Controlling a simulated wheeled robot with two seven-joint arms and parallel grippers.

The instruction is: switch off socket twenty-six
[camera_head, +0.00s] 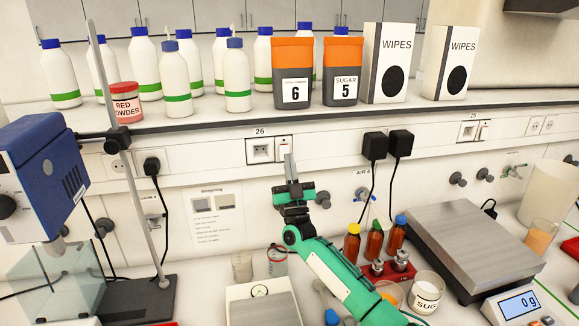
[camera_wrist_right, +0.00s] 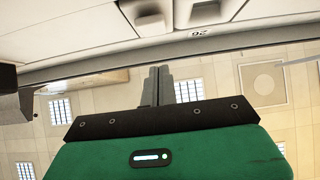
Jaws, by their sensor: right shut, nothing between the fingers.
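Socket 26 (camera_head: 262,149) is in the white wall rail below the shelf, under a label reading 26. Its switch (camera_head: 283,147) sits at the right side of the socket plate. My right gripper (camera_head: 290,158) is shut and empty, its fingertips just below and in front of the switch in the head view. I cannot tell whether they touch it. In the right wrist view the shut fingers (camera_wrist_right: 166,72) point up toward the rail, with the socket (camera_wrist_right: 149,14) and the upside-down label above them. The switch's position is not clear. My left gripper is not in view.
Two black plugs (camera_head: 375,146) with hanging cords are to the right. Another plugged socket (camera_head: 151,166) is to the left. A stand rod (camera_head: 130,160) rises at left. Small bottles (camera_head: 374,240) and a balance (camera_head: 462,245) stand on the bench at right.

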